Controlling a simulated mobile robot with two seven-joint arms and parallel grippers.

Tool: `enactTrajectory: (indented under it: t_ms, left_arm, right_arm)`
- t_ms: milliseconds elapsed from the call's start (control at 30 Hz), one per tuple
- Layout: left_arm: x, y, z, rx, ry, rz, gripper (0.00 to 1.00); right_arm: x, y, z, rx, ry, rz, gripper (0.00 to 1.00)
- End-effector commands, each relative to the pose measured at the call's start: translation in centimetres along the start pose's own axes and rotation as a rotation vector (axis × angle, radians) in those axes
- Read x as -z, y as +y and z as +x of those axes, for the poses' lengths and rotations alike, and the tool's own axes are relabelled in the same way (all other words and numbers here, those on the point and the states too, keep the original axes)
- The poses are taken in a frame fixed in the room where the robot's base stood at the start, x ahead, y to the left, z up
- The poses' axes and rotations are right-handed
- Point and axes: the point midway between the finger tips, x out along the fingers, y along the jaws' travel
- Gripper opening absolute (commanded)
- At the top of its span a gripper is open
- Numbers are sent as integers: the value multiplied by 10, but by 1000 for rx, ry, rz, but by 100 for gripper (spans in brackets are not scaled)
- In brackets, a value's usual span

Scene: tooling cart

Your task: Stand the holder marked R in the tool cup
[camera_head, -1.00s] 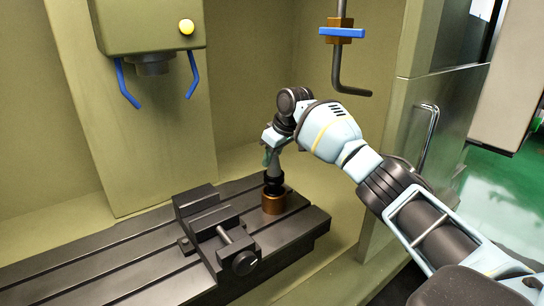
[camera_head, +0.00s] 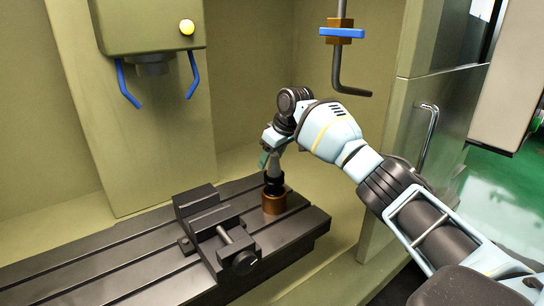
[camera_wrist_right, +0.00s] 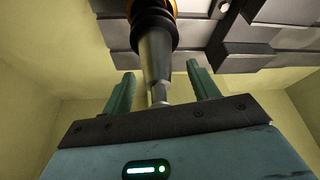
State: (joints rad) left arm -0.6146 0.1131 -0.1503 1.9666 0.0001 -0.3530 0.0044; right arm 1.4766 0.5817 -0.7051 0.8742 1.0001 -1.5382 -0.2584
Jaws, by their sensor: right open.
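The holder (camera_head: 274,183) stands upright in the copper-brown tool cup (camera_head: 273,205) on the right end of the machine table. Its black collar is at the cup and its grey tapered shank points up. No R mark is legible. My right gripper (camera_head: 269,156) is at the shank from above. In the right wrist view, its two green fingers (camera_wrist_right: 161,70) are spread apart on either side of the holder (camera_wrist_right: 158,57), with gaps beside the shank. The cup's orange rim (camera_wrist_right: 174,6) is partly hidden behind the collar. My left gripper is not in view.
A dark vise (camera_head: 216,232) with a round knob sits on the slotted table (camera_head: 110,258), left of the cup. The spindle head (camera_head: 150,25) with blue prongs hangs upper left. A bent pipe (camera_head: 339,75) with a blue handle hangs above my right arm.

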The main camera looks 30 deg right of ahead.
Motion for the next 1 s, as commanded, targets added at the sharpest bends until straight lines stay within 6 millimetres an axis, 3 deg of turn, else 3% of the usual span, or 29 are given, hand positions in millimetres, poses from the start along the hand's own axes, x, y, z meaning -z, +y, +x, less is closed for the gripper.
enactTrajectory:
  t_ms: [333, 700, 1000]
  left_arm:
    - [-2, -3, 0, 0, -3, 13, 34]
    - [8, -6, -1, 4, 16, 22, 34]
    - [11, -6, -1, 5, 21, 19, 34]
  right_arm:
    - [-2, 0, 1, 0, -5, 1, 61]
    - [1, 0, -58, -1, 4, 0, 61]
    - [0, 0, -78, 0, 0, 0, 61]
